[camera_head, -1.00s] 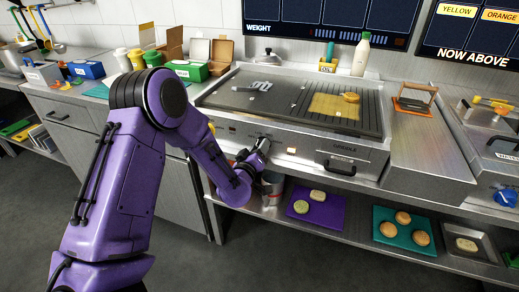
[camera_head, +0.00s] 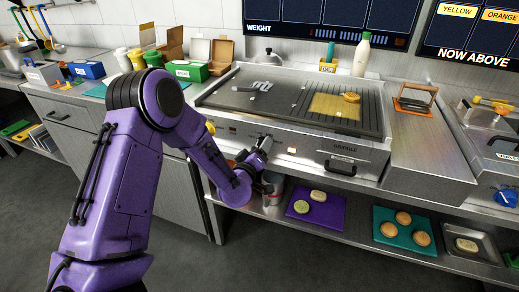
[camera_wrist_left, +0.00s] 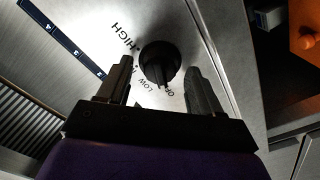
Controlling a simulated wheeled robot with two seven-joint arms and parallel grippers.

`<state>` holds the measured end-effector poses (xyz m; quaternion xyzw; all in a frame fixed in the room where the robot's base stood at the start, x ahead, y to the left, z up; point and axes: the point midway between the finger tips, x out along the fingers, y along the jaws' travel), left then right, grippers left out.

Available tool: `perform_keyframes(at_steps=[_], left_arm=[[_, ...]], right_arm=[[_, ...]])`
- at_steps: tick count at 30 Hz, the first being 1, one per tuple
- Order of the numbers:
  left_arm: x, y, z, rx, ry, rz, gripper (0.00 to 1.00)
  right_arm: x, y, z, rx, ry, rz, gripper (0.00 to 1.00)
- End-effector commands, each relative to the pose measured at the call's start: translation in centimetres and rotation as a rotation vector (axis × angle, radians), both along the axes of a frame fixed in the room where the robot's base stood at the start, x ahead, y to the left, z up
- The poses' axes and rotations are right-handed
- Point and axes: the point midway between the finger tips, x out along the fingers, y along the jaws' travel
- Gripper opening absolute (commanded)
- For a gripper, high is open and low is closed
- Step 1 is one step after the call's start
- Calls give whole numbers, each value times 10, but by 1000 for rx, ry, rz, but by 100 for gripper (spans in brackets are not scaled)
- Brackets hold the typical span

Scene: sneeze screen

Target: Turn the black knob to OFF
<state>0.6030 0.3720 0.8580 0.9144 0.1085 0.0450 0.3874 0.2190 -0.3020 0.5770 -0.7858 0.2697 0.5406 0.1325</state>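The black knob (camera_wrist_left: 159,62) sits on the steel griddle front, with HIGH, LOW and partly covered OFF lettering around it in the left wrist view. My left gripper (camera_wrist_left: 160,75) is open, with one dark finger on each side of the knob. Whether the fingers touch it I cannot tell; a narrow gap shows on each side. In the head view my left gripper (camera_head: 265,147) is at the griddle's front panel, and the knob there is hidden by it. My right gripper is in neither view.
The griddle (camera_head: 300,100) has a yellow patch and a scraper-like grey tool on top. A lit button (camera_head: 292,150) and a dark handle (camera_head: 340,167) are right of my gripper. Below, a shelf holds a purple board (camera_head: 316,222), a teal board (camera_head: 385,242) and a metal can.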

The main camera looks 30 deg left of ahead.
Motion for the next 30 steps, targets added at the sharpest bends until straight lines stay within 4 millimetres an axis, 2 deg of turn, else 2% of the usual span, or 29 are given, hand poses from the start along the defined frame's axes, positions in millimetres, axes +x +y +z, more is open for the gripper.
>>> perform_keyframes(at_steps=[5,8,15,18,22,30], left_arm=[[-5,-1,0,1,0,-1,65],[-21,-6,-1,2,0,-3,65],[-77,-19,-2,1,0,-1,65],[-92,-23,-2,1,1,-2,65],[-102,-24,0,0,0,0,65],[-103,-25,0,0,0,0,65]], right_arm=[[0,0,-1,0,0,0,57],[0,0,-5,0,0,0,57],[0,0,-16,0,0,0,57],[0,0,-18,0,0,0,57],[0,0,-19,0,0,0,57],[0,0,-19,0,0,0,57]])
